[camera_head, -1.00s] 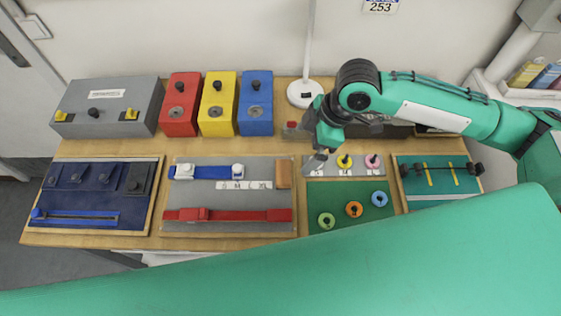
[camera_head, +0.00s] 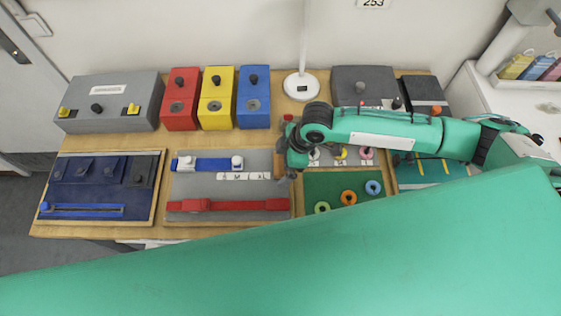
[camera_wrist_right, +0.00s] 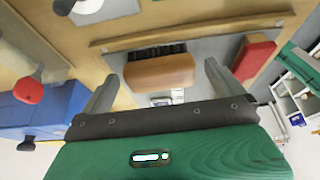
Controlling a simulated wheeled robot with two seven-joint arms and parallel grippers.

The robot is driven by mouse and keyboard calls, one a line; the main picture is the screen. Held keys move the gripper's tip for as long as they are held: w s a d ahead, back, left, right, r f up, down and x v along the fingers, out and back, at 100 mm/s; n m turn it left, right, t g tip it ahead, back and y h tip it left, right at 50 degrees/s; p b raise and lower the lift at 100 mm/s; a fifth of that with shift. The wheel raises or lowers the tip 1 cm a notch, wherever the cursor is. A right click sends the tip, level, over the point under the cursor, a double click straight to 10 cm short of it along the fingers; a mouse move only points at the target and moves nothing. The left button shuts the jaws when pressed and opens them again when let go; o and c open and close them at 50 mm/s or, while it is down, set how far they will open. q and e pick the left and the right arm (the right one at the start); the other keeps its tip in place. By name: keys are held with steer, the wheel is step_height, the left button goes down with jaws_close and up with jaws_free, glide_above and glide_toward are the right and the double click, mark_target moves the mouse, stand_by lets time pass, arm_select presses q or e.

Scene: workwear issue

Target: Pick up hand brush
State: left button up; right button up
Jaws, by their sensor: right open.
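The hand brush (camera_wrist_right: 160,71) has a brown wooden block with black bristles along one side. In the right wrist view it lies on a grey board (camera_wrist_right: 207,47), between and beyond the fingers and apart from them. My right gripper (camera_wrist_right: 160,88) is open and empty, with one finger to each side of the brush. In the head view my right gripper (camera_head: 283,174) is over the right end of the grey board (camera_head: 235,197) and largely hides the brush. My left gripper is not in view.
A blue belt (camera_head: 208,164) and a red belt (camera_head: 225,204) lie on the same board. A green board (camera_head: 327,186) with coloured rings is to its right. A blue box (camera_head: 254,98) and a lamp base (camera_head: 301,86) stand behind.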

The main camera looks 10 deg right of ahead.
steer(key=c, duration=1.1)
steer(key=shift+r, duration=0.15)
steer(key=shift+r, duration=0.65)
step_height(320, 180, up, 19)
steer(key=b, duration=0.3)
steer(key=shift+f, duration=0.2)
